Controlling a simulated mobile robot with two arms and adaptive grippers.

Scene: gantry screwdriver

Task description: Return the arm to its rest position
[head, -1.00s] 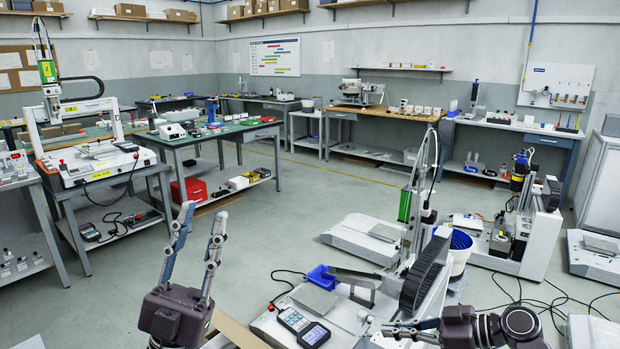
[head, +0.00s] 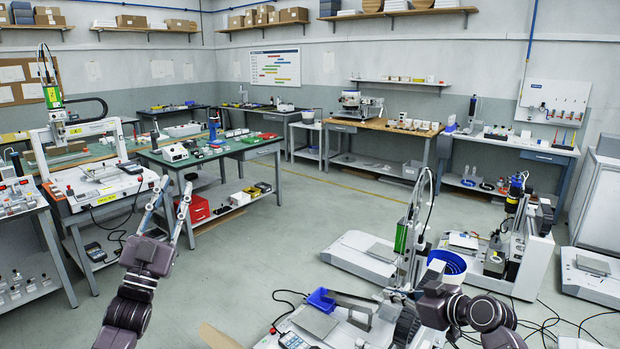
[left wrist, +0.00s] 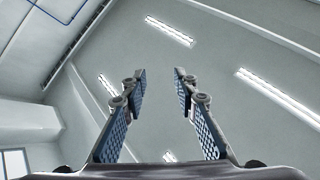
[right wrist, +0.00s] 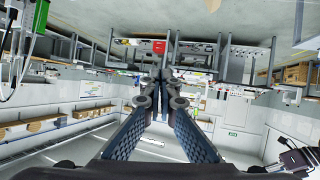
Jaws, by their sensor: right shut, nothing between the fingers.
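My left gripper (head: 173,184) is raised at the left of the head view, fingers up, apart and empty. In the left wrist view its two fingers (left wrist: 158,74) stand apart with only the ceiling beyond. My right arm is at the lower right of the head view, in front of the nearest gantry screwdriver (head: 402,237) with its green body; its fingers are hard to make out there. In the right wrist view the right gripper's fingertips (right wrist: 163,74) meet with nothing between them.
A blue bowl (head: 450,262) and a blue bin (head: 321,300) are by the near gantry. A second gantry station (head: 533,262) is to the right, with cables on the floor. A green-topped table (head: 262,147) stands behind my left gripper. The middle floor (head: 310,215) is clear.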

